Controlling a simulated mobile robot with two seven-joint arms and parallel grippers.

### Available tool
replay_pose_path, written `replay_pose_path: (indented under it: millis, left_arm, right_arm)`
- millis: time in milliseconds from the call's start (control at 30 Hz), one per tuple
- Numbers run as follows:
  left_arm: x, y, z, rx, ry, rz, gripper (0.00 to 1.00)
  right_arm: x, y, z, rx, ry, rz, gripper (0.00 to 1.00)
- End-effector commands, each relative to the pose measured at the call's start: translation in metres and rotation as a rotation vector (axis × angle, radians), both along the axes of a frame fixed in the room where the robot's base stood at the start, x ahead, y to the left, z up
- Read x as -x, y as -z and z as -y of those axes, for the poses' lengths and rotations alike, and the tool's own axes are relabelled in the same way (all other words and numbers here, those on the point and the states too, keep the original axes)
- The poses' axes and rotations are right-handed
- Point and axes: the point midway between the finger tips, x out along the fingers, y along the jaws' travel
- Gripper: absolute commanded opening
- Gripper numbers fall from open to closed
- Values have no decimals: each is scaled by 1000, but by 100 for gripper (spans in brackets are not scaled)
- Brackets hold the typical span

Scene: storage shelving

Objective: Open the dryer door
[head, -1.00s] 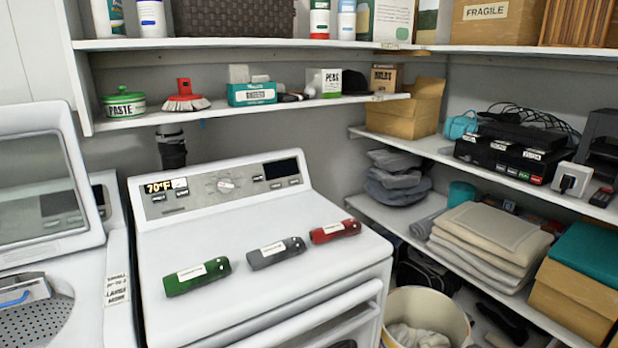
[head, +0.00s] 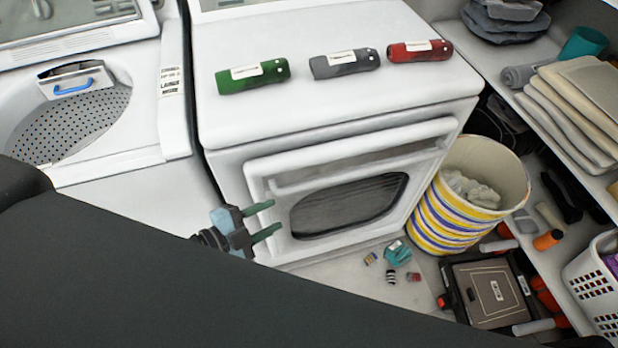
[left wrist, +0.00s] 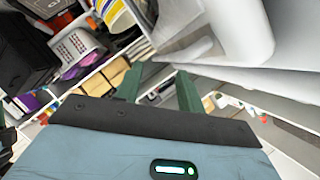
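The white dryer (head: 225,175) stands in the middle of the head view. Its front door (head: 275,225) has a dark oval window (head: 348,205) and a long white bar handle (head: 365,163) across its top. The door looks shut. My left gripper (head: 270,219) is at the door's left side, with its two green fingers apart, empty and pointing right. It seems close to the door, but I cannot tell whether it touches. In the left wrist view the open fingers (left wrist: 160,88) show below white dryer surfaces (left wrist: 235,35). My right gripper is not in view.
Small items, a dark case (head: 488,290) and shelving occupy the right floor. A washer (head: 130,140) stands left. My dark arm covers the lower left.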

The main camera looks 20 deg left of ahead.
Motion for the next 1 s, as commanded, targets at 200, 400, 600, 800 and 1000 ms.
replay_pose_path:
  millis: [200, 400, 600, 800, 1000]
  left_arm:
    - [-18, -18, -3, -94, 75, 127, 39]
    - [-20, -20, -3, -101, 78, 137, 39]
    - [-33, -17, 6, -99, 75, 138, 39]
    - [-57, -11, 24, -98, 75, 138, 39]
    - [-75, -5, 37, -99, 76, 136, 39]
  right_arm:
    - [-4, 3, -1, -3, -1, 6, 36]
    - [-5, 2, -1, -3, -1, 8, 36]
    - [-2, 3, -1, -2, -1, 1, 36]
    - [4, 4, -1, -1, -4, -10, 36]
    - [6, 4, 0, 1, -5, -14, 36]
